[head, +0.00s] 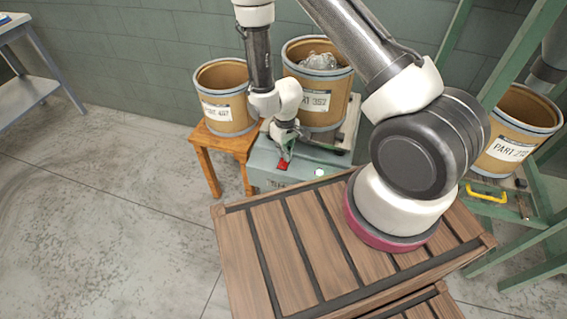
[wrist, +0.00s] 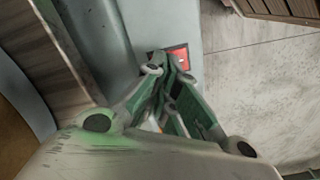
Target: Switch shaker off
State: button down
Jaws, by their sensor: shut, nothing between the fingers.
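The shaker is a grey-green box (head: 262,168) standing behind the wooden crate, with a drum on top. A red switch (head: 283,164) sits on its top front edge. In the wrist view the red switch (wrist: 181,59) shows just beyond my fingertips and is partly covered by them. My gripper (head: 287,152) is shut and empty, pointing down at the switch. In the wrist view my gripper (wrist: 168,70) has its fingertips together over or against the switch; I cannot tell whether they touch it. A round pale light or button (head: 319,172) is to the right on the box.
A slatted wooden crate (head: 270,240) fills the front. A drum (head: 318,100) stands on the shaker, another drum (head: 225,105) on a wooden stool (head: 222,143) to its left. A third drum (head: 515,130) is at the right by green frames. Floor at left is clear.

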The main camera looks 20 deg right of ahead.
jog(key=shift+f, duration=1.1)
dwell(0.3)
jog(key=shift+r, duration=3.55)
jog(key=s+d+r+g+h, duration=0.1)
jog(key=s+d+g, duration=0.15)
jog(key=s, duration=0.35)
jog(key=s+d+r+m+t, duration=0.1)
jog(key=s+d+r, duration=0.3)
jog(key=r, duration=1)
jog(key=s+d+r+m+t, duration=0.2)
jog(key=s+d+r+t, duration=0.1)
jog(key=r, duration=1.1)
jog(key=s+d+r+m+t+y, duration=0.1)
jog(key=s+d+r+t, duration=0.2)
jog(key=r, duration=1.1)
jog(key=s+d, duration=0.2)
jog(key=s, duration=0.1)
jog(key=shift+d+r+m, duration=0.15)
jog(key=shift+d+m, duration=0.05)
jog(key=shift+m, duration=0.2)
